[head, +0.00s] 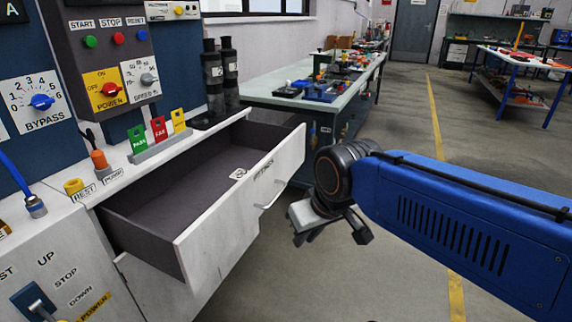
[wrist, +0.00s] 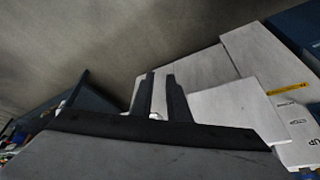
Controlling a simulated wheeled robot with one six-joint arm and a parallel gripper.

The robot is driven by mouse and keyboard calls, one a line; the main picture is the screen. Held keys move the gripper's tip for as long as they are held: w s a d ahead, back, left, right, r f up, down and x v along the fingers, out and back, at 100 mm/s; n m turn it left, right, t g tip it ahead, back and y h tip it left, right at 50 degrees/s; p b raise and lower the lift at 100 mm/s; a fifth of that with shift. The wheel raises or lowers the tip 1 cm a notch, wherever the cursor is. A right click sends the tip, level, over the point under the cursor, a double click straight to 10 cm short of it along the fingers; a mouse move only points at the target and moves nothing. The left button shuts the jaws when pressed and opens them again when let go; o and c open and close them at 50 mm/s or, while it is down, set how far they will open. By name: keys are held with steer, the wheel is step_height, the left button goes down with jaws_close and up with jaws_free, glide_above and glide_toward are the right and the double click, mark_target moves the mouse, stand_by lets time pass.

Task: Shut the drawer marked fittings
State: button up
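The drawer (head: 228,208) is pulled well out of the white cabinet in the head view. Its light front panel has a bar handle (head: 270,196) and a label (head: 262,172), too small and slanted to read surely. The drawer's dark inside shows one small pale item near the front. My gripper (head: 333,236) is just right of the drawer front, apart from the handle, pointing down with its fingers spread and nothing between them. The two dark fingers (wrist: 162,80) also stand apart in the wrist view. I cannot tell surely which pale panel there is the drawer.
Control panels with knobs and buttons stand above the cabinet (head: 70,260). Red, green and yellow tags (head: 158,130) sit on its top. A workbench (head: 312,90) with tools stands behind the drawer. The floor (head: 400,285) at front right is clear.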

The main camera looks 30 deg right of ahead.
steer(key=w+d+r+m, duration=0.1)
steer(key=w, duration=0.2)
steer(key=w+d+r, duration=0.1)
steer(key=w+r, duration=0.1)
steer(key=w, duration=0.2)
steer(key=w+d+r+m, duration=0.1)
steer(key=w, duration=0.2)
steer(key=shift+w+d+r+m+t, duration=0.15)
steer(key=shift+w+d+m+t, duration=0.15)
steer(key=shift+d, duration=0.05)
jaws_close()
steer(key=w+d+r+m+t, duration=0.2)
steer(key=w+d+m, duration=0.5)
steer(key=w+d, duration=1.5)
glide_toward(299, 152)
step_height(299, 152, down, 3)
steer(key=d, duration=0.3)
steer(key=shift+w+a+f, duration=0.2)
steer(key=shift+w+a, duration=0.5)
steer(key=shift+w+a+f, duration=0.2)
steer(key=shift+w+a, duration=0.45)
steer(key=shift+w, duration=0.05)
steer(key=shift+w, duration=0.1)
